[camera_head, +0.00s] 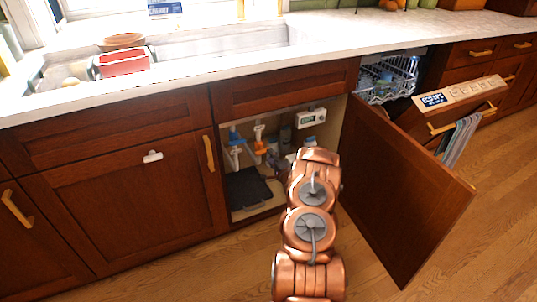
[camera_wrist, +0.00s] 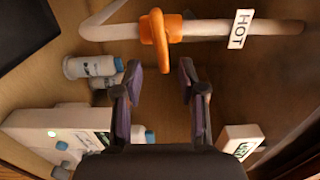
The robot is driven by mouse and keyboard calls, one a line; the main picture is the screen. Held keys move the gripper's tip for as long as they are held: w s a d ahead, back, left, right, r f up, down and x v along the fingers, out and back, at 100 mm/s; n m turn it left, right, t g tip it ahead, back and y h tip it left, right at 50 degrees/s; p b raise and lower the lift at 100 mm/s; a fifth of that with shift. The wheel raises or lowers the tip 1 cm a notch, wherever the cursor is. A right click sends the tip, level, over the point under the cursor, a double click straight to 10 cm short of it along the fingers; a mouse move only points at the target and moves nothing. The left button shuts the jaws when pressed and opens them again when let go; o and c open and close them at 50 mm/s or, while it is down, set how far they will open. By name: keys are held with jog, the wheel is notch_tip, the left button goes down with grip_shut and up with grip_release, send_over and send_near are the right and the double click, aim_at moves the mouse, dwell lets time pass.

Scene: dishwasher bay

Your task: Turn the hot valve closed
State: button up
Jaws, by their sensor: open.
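My gripper (camera_wrist: 161,78) is open and empty. Its two fingertips stand apart just below the valve in that view, and neither visibly touches it. In the head view an orange valve (camera_head: 260,146) shows inside the open sink cabinet, left of my copper arm. A blue valve (camera_head: 234,150) is to its left. My gripper is hidden behind the arm there.
Bottles (camera_wrist: 92,67) and a white box (camera_wrist: 65,138) are near my fingers in the wrist view. A white display unit (camera_head: 311,117) hangs at the cabinet's upper right. The cabinet door (camera_head: 395,190) stands open right of my arm, before the open dishwasher (camera_head: 455,105).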

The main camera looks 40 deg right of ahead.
jog(key=v, duration=0.7)
jog(key=shift+a, duration=0.2)
